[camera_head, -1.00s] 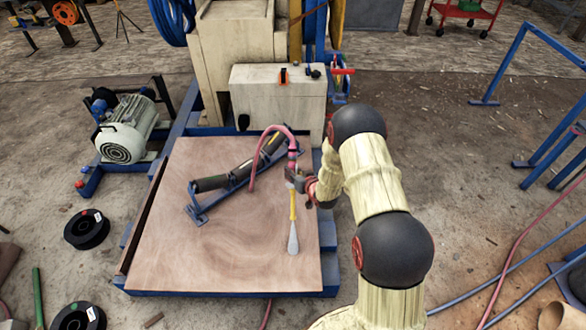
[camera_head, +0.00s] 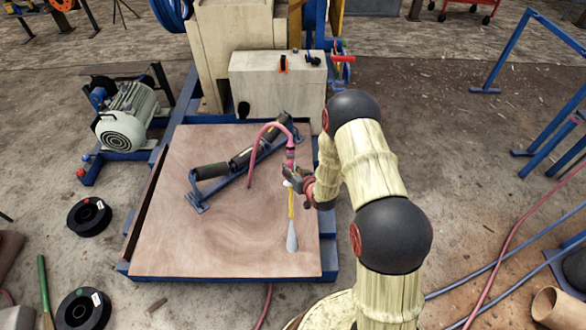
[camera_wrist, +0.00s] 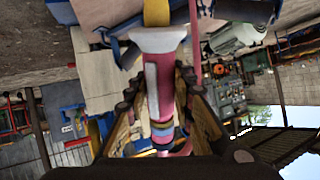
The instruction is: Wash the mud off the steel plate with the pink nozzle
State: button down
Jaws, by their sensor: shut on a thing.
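The pink nozzle (camera_wrist: 155,85) with a pale collar is held between the fingers of my gripper (camera_wrist: 160,100) in the wrist view. In the head view my gripper (camera_head: 296,178) is above the right part of a brown sheet (camera_head: 165,245). A yellow length (camera_head: 291,203) points from the gripper toward the front of the sheet, ending in a pale grey teardrop shape (camera_head: 291,236); I cannot tell whether that is spray or solid. The sheet has faint swirled marks; I cannot tell whether it is the steel plate or where mud lies.
A pink hose (camera_head: 262,135) arches behind my gripper. A blue frame with black rollers (camera_head: 240,160) lies across the sheet. A pale machine box (camera_head: 270,88) stands behind, and a motor (camera_head: 125,122) is at left. Black spools (camera_head: 88,217) lie on the floor.

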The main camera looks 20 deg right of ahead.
jog(key=w+a+b, duration=0.1)
jog(key=w+a, duration=0.2)
jog(key=a, duration=0.5)
jog(key=shift+a+b, duration=0.3)
jog(key=shift+a, duration=0.1)
dwell(0.5)
dwell(0.8)
